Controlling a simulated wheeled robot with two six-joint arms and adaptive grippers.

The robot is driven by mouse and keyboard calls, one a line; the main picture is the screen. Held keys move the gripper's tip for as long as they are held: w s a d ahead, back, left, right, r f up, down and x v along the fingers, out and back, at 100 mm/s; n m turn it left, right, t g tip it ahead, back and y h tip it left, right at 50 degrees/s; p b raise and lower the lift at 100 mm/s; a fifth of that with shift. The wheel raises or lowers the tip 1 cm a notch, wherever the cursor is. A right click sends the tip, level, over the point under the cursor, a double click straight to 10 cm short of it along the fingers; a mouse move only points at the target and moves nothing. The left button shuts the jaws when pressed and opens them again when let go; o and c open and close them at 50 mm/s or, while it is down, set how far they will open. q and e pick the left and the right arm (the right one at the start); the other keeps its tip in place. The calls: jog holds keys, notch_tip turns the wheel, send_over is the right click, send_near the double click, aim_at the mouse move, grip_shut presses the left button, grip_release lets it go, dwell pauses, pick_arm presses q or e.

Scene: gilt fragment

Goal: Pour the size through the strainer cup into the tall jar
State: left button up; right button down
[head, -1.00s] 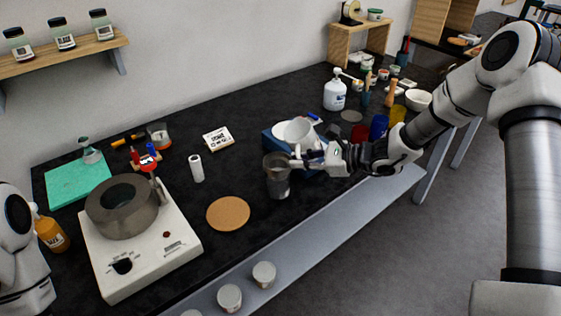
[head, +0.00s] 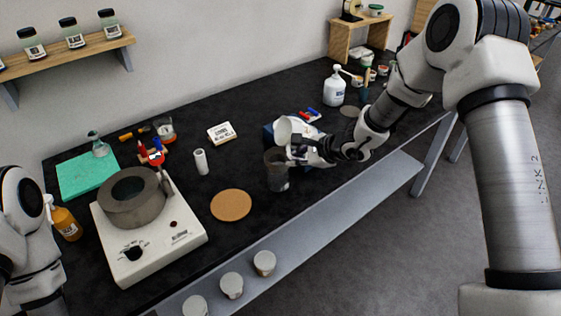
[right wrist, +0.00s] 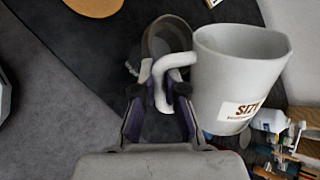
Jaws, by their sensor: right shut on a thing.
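A white mug (head: 288,129) labelled SIZE is held up by my right gripper (head: 300,155). In the right wrist view, the fingers (right wrist: 161,100) are shut on the handle of the mug (right wrist: 240,75). The mug looks tilted, and its contents are hidden. A grey strainer cup (head: 275,157) appears to sit in the top of the dark tall jar (head: 279,182), just below and beside the mug. A round rim shows behind the handle in the wrist view. No stream of liquid is visible. My left gripper is out of view.
A cork mat (head: 231,205) lies left of the jar. A white heater (head: 150,240) with a grey ring-shaped pot (head: 135,197) stands farther left. A white pump bottle (head: 334,90) is at the back. The table's front edge runs close to the jar.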

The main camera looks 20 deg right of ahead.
jog(key=shift+w+f+h, duration=0.1)
jog(key=shift+f+h, duration=0.15)
jog(key=shift+h, duration=0.05)
jog(key=shift+f, duration=0.1)
jog(key=shift+d+r+n+h, duration=0.1)
jog(key=shift+r+n+h, duration=0.1)
jog(key=shift+n+h, duration=0.3)
jog(key=shift+d, duration=0.1)
jog(key=shift+d, duration=0.15)
dwell(0.4)
jog(key=shift+a+h, duration=0.2)
jog(key=shift+h, duration=0.1)
dwell(0.9)
jog(key=shift+d, duration=0.2)
